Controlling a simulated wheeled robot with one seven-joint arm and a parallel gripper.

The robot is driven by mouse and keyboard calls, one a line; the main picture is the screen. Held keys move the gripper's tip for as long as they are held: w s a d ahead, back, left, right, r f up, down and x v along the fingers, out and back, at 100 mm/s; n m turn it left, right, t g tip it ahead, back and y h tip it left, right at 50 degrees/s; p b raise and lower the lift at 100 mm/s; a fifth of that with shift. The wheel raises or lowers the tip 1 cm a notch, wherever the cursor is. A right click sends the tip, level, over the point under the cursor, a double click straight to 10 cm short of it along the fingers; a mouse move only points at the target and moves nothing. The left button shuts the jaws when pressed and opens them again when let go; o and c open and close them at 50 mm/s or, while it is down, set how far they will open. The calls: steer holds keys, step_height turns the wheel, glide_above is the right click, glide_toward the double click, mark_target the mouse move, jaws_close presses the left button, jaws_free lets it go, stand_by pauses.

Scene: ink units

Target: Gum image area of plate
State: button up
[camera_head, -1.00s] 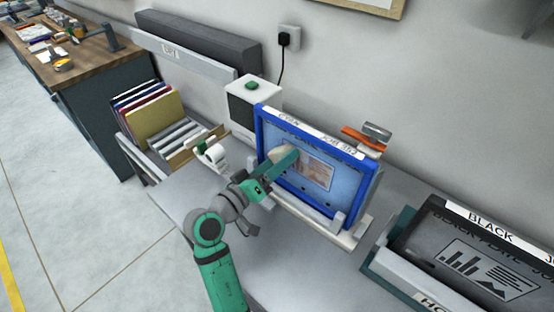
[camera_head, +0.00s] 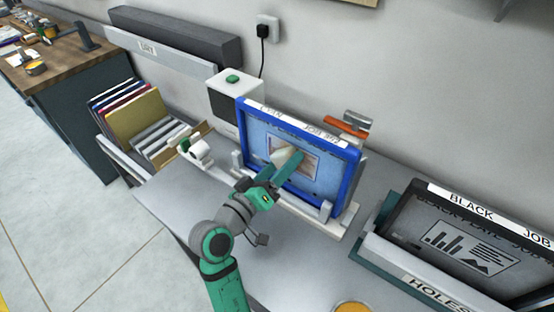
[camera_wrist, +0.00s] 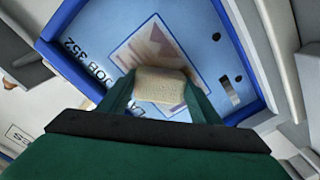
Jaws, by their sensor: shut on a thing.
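In the wrist view the sponge (camera_wrist: 160,86) sits between the fingers over the picture area (camera_wrist: 150,45). It looks against the plate, but exact contact cannot be told.
A black plate (camera_head: 475,248) lies in a rack at right, with a HOLES label in front. A white box with a green button (camera_head: 232,78) stands behind. A white roll (camera_head: 200,150) and a folder rack (camera_head: 130,120) are left. An orange-rimmed tin (camera_head: 352,307) is at bottom.

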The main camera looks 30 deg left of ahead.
mark_target(270, 144)
steer(key=shift+s+d, duration=0.15)
steer(key=shift+d, duration=1.65)
steer(key=shift+s+d, duration=0.1)
steer(key=shift+d, duration=1.65)
steer(key=shift+a, duration=0.1)
steer(key=shift+w+a, duration=0.15)
steer(key=shift+a, duration=0.9)
steer(key=shift+w+a, duration=0.15)
steer(key=shift+a, duration=0.85)
steer(key=shift+w+a, duration=0.2)
steer(key=shift+a, duration=4.7)
steer(key=s, duration=0.6)
steer(key=shift+a, duration=0.2)
